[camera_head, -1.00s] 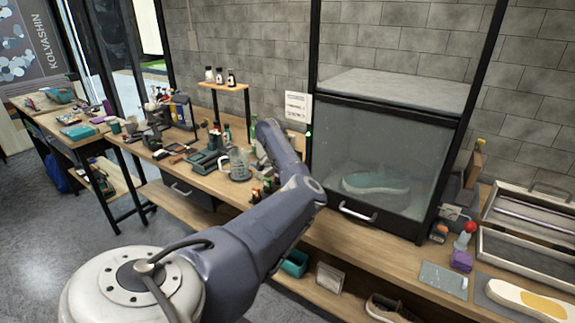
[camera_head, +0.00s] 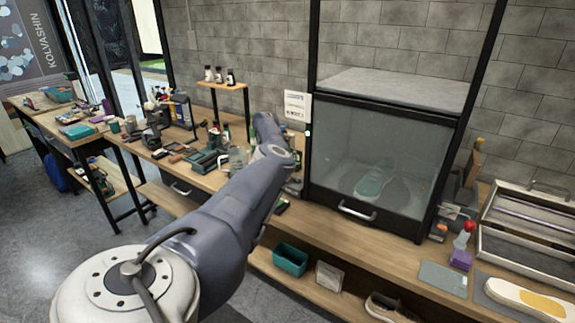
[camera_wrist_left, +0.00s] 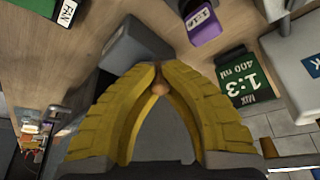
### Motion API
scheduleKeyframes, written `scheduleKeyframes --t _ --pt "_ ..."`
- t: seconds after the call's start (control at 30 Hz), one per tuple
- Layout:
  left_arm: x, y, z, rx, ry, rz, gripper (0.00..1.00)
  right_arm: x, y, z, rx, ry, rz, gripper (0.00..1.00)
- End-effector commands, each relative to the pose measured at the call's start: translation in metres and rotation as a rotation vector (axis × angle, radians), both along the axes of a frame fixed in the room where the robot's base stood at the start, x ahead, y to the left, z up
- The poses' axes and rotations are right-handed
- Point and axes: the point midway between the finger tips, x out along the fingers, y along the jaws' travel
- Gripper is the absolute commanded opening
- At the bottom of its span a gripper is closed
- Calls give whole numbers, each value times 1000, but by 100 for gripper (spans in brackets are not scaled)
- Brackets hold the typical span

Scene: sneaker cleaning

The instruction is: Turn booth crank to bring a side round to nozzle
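The glass-fronted booth (camera_head: 330,150) stands on the bench at centre right. A pale sneaker with a teal top (camera_head: 371,183) sits inside it, its length running roughly toward the front glass. My left arm reaches to the booth's left side, and its gripper is hidden behind the arm in the head view. In the left wrist view the yellow fingers of my left gripper (camera_wrist_left: 158,70) meet at their tips around a small brown knob (camera_wrist_left: 159,88), apparently the crank's. A dark grey block (camera_wrist_left: 135,45) lies just beyond the tips. I cannot make out the nozzle. My right gripper is not in view.
A green 1:3 bottle (camera_wrist_left: 245,80), a purple 1:10 piece (camera_wrist_left: 203,22) and a green FAN label (camera_wrist_left: 57,12) are close to the left gripper. A teal bin (camera_head: 290,259) sits below.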

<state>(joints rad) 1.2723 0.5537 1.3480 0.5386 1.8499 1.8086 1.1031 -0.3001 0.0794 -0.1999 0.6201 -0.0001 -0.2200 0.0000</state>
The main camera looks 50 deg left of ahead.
Motion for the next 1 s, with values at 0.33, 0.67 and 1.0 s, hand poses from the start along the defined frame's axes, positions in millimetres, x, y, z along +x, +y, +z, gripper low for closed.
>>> scheduleKeyframes --t 0.33,0.67,1.0 --pt "3 -3 1 -7 -5 -10 0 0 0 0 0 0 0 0" --pt "3 -3 0 -4 -3 -9 29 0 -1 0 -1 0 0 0" --pt "1 -1 0 -2 0 -7 41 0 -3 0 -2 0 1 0"
